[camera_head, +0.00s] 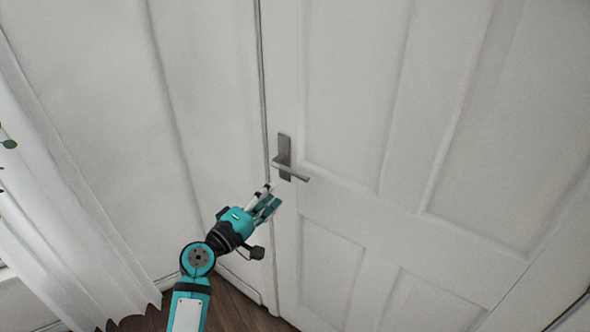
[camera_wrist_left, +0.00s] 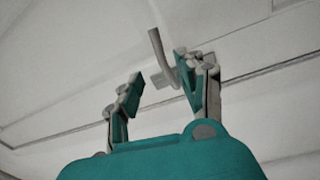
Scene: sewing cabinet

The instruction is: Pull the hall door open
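The hall door (camera_head: 345,90) is white and panelled and looks closed in its frame. Its grey lever handle (camera_head: 291,173) sits on a grey plate near the door's left edge. My left gripper (camera_head: 271,199) is just below and left of the handle in the head view. In the left wrist view its two fingers (camera_wrist_left: 158,92) stand apart with a gap between them. The handle (camera_wrist_left: 157,50) shows there beyond the fingertips, close to the right finger. Whether they touch I cannot tell. Nothing is seen gripped. My right gripper is not in view.
A white curtain (camera_head: 70,230) hangs at the left. A pale panelled wall (camera_head: 205,110) adjoins the door's handle side. A strip of wooden floor (camera_head: 235,310) shows at the bottom.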

